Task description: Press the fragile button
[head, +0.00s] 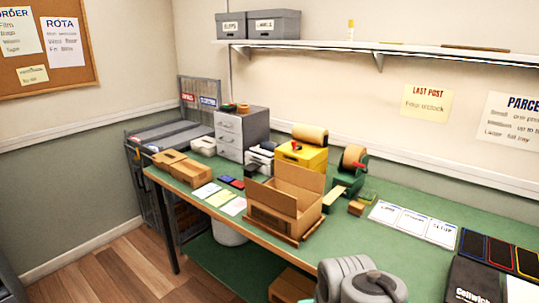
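No button marked fragile can be read in the head view. A yellow machine (300,157) with a brown roll (310,134) on top stands at the back of the green bench, with a small red part (296,145) on it; I cannot tell whether that part is a button. A small grey and white device (261,158) stands just left of it, too small to make out its details. Rounded grey links of my arm (345,282) show at the bottom edge. My gripper is not in view.
An open cardboard box (284,205) stands on the green bench (385,260) in front of the yellow machine. A green tape dispenser (347,178) stands to its right. White cards (412,222) and dark phone-like trays (500,250) lie further right. A shelf (400,46) runs above.

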